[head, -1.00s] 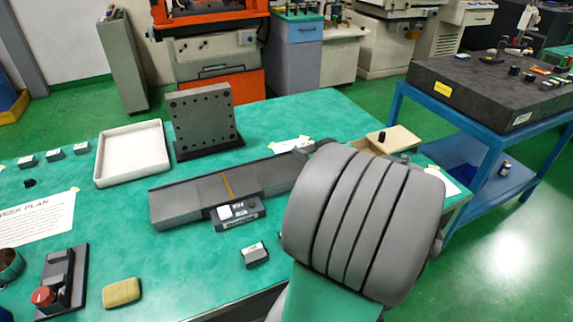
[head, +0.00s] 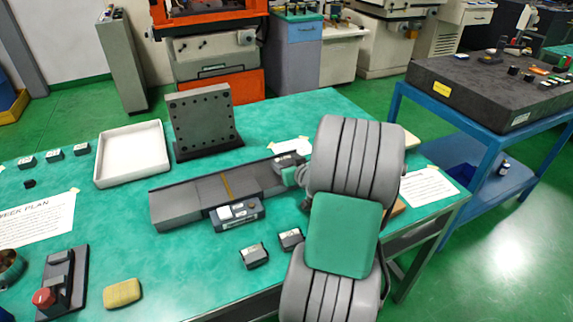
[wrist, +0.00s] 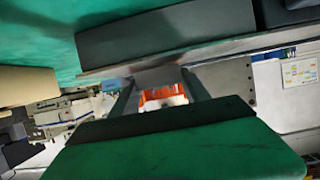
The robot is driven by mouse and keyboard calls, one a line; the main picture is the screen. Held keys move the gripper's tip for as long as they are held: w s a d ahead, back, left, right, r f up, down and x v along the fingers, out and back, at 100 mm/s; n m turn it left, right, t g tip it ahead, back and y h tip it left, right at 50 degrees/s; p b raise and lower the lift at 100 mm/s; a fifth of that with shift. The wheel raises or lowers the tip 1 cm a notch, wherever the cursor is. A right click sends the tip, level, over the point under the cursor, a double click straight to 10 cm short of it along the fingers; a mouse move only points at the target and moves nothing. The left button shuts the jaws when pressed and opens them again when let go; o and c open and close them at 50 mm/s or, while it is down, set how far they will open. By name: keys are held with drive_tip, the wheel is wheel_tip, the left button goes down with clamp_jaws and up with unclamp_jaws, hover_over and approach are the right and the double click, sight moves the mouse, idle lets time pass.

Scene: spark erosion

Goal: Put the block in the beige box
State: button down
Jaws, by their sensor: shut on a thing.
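The beige box (head: 411,141) is almost wholly hidden behind my arm in the head view; only a pale corner shows at the table's right end. A beige surface (wrist: 25,85), likely the same box, shows at the left edge of the wrist view. My gripper (wrist: 160,88) is shut on a grey block (wrist: 157,74), seen between its two dark fingers in the wrist view. In the head view my gripper is partly hidden beside the arm, over the far right end of the grey rail.
The long grey rail (head: 180,205) crosses the table, with a dark labelled unit (head: 237,215) at its front. Two small labelled blocks, one of them here (head: 254,256), lie in front. A white tray (head: 133,154) and an upright drilled plate (head: 203,118) stand behind.

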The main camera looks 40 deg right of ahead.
drive_tip(key=shift+f+b, duration=0.15)
drive_tip(key=shift+b, duration=0.15)
drive_tip(key=c, duration=0.5)
unclamp_jaws()
drive_tip(key=shift+p, duration=0.45)
